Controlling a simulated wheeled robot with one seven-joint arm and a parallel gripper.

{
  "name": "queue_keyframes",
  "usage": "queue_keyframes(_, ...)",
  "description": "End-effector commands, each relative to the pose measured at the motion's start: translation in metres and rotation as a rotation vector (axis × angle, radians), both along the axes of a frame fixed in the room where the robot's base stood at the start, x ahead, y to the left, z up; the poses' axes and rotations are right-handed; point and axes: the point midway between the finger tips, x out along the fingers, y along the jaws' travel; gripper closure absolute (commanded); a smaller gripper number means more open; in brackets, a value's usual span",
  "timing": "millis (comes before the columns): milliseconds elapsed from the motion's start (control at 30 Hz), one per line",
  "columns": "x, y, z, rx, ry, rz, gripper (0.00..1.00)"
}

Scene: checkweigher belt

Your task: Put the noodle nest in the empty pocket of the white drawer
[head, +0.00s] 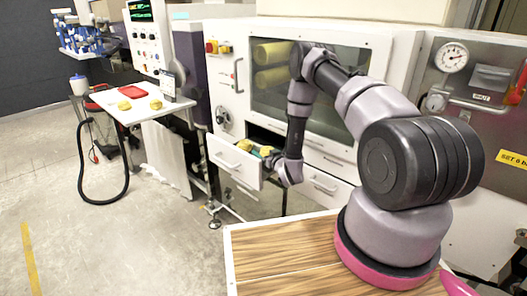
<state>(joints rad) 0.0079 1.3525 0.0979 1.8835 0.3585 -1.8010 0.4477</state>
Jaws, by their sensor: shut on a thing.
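The white drawer (233,162) is pulled out from the machine at the centre of the head view. Yellow noodle nests (246,144) show inside it, small and partly hidden by its front. My gripper (267,154) is low over the right part of the open drawer, with the wrist just to its right. It is shut on a yellow noodle nest (265,150), seen small at the fingertips. I cannot tell whether that nest touches the drawer. The empty pocket cannot be made out from here.
Two more yellow nests (124,105) lie on a white side table (138,110) at left, near a red tray (132,91). A wooden top (280,250) is in front. Floor at left is mostly clear, except a black hose (80,165).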

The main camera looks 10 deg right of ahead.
Motion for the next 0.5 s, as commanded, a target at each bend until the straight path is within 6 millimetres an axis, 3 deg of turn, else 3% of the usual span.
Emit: queue_keyframes(500, 0.000, 0.001, -0.012, -0.001, 0.000, 0.001, 0.69)
